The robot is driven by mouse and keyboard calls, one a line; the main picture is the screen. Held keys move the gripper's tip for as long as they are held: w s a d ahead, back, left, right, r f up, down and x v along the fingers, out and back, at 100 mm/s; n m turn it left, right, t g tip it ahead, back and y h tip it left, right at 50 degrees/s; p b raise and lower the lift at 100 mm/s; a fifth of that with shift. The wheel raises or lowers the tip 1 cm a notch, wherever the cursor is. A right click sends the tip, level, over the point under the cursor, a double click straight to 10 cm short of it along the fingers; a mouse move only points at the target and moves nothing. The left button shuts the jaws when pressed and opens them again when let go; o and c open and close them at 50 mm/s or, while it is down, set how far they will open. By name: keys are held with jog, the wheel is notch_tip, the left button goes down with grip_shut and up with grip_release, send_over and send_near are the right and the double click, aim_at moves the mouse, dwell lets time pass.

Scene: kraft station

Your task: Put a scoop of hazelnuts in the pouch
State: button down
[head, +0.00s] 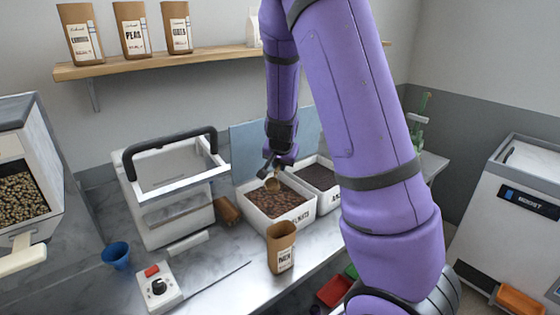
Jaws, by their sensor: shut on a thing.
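My gripper (270,166) is shut on a small tan scoop (272,184) and holds it over the back of a white bin (262,224). The bin holds brown hazelnuts (279,206); its label is only partly readable. I cannot tell whether the scoop touches the nuts or what is in it. A brown kraft pouch (281,252) with a white label stands upright and open-topped on the counter, just in front of the bin. The inside of the pouch is mostly hidden.
A second white bin (322,192) with dark contents stands at right, partly behind my arm. A sealer-like machine (165,205) with a black handle, a control box (160,290) and a blue cup (116,255) stand at left. Pouches (134,30) line the shelf (160,62).

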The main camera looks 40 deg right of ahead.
jog(key=shift+f, duration=4.75)
jog(key=shift+w+d+r+m+g+y, duration=0.15)
jog(key=shift+r+g+y, duration=0.3)
jog(key=shift+r, duration=1.5)
jog(key=shift+d+r+m+g+y, duration=0.15)
jog(key=shift+r+y, duration=0.55)
jog(key=shift+r, duration=1.3)
jog(key=shift+w+d+r+g+y, duration=0.1)
jog(key=shift+r+g+y, duration=0.4)
jog(key=shift+r, duration=1.45)
jog(key=shift+s+d, duration=0.1)
